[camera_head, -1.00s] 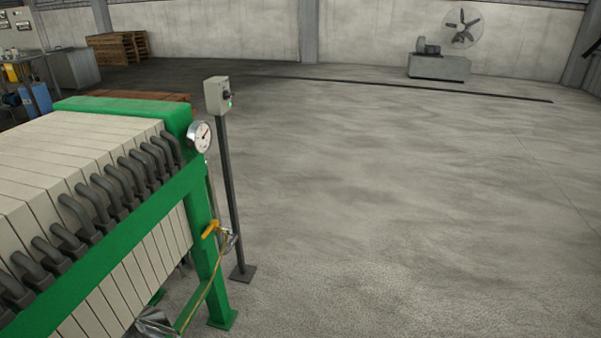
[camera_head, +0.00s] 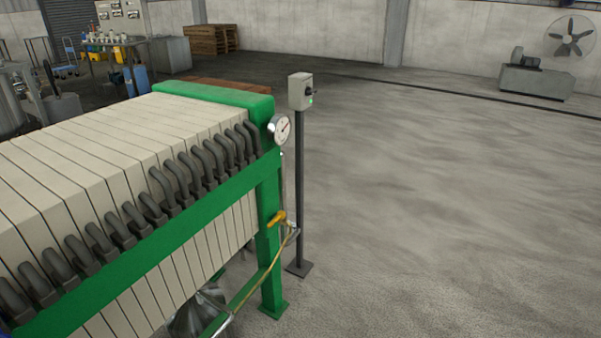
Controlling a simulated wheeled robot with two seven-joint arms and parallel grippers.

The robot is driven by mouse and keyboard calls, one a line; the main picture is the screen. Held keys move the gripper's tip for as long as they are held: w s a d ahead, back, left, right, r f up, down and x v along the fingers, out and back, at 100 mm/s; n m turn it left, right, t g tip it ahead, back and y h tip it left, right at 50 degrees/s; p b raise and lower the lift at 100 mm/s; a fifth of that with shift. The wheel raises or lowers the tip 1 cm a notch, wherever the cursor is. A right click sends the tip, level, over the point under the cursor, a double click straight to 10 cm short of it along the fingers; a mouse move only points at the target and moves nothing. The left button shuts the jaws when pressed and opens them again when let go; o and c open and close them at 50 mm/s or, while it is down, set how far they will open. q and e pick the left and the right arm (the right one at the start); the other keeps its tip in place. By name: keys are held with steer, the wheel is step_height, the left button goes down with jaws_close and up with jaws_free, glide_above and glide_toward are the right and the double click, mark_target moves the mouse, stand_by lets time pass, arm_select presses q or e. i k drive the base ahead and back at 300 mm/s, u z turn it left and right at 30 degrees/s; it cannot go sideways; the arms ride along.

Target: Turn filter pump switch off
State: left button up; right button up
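The filter pump switch is likely the small grey box (camera_head: 301,90) on top of a thin dark post (camera_head: 299,185). It has a black rotary knob (camera_head: 309,90) on its right face and a small lit green lamp (camera_head: 311,101) below the knob. The knob's exact angle is too small to read. The box stands just beyond the end of the green-framed filter press (camera_head: 267,180). Neither of my grippers is in view.
The filter press with its pale plates (camera_head: 115,135) fills the left. A gauge (camera_head: 280,128) and a yellow-handled valve (camera_head: 277,218) are at its end. Open concrete floor (camera_head: 430,200) lies to the right. A fan (camera_head: 570,37), a workbench (camera_head: 112,42) and pallets (camera_head: 212,39) are farther back.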

mark_target(309, 91)
steer(key=z, duration=0.65)
steer(key=i, duration=1.5)
steer(key=u, duration=0.2)
